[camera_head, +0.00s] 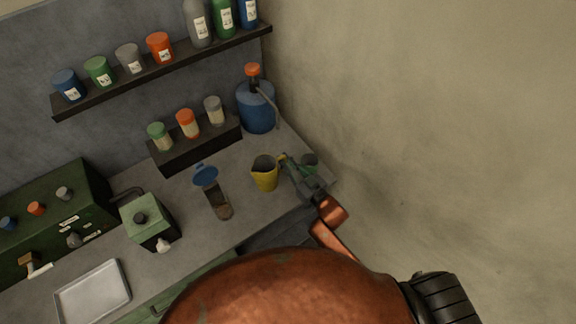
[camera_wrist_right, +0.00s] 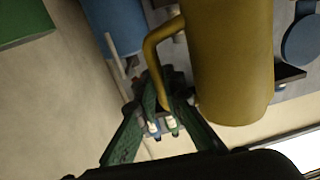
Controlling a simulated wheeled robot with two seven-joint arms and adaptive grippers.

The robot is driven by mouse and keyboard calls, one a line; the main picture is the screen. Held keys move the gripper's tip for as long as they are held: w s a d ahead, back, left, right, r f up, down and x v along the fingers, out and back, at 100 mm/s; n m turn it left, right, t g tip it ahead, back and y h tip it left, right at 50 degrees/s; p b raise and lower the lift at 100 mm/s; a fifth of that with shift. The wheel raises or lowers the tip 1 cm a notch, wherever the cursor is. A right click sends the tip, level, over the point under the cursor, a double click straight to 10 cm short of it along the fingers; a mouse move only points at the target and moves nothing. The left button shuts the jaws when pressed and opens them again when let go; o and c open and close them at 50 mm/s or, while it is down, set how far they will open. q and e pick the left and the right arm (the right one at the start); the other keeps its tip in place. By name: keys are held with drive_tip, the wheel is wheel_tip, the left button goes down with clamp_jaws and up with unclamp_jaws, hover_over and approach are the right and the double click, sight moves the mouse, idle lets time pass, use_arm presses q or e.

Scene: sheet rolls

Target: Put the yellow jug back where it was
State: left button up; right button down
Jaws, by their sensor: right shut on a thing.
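The yellow jug (camera_head: 265,176) is upright at the right end of the grey counter in the head view. I cannot tell whether its base touches the counter. My right gripper (camera_head: 286,160) comes in from the right, at the handle side of the jug. In the right wrist view the jug (camera_wrist_right: 232,65) fills the upper middle, and its handle (camera_wrist_right: 152,52) runs down between the green fingers of my right gripper (camera_wrist_right: 163,105), which are shut on it. My left gripper is not in view.
A blue container with a red cap (camera_head: 257,107) stands behind the jug. A clear vessel with a blue lid (camera_head: 212,193) stands to its left. A rack (camera_head: 195,150) of small jars is behind.

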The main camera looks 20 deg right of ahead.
drive_tip(key=w+f, duration=0.1)
drive_tip(key=f, duration=0.1)
drive_tip(key=w+d+f, duration=0.1)
drive_tip(key=f, duration=0.2)
drive_tip(key=w+d+f, duration=0.1)
drive_tip(key=f, duration=0.2)
drive_tip(key=shift+w+d+b, duration=0.15)
drive_tip(key=shift+w+b, duration=0.15)
drive_tip(key=shift+b, duration=0.1)
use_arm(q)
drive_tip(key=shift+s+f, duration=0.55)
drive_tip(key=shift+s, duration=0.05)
use_arm(e)
drive_tip(key=shift+f, duration=0.2)
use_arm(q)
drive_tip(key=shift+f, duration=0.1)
use_arm(e)
drive_tip(key=shift+f, duration=0.15)
drive_tip(key=c, duration=2)
unclamp_jaws()
drive_tip(key=shift+c, duration=0.2)
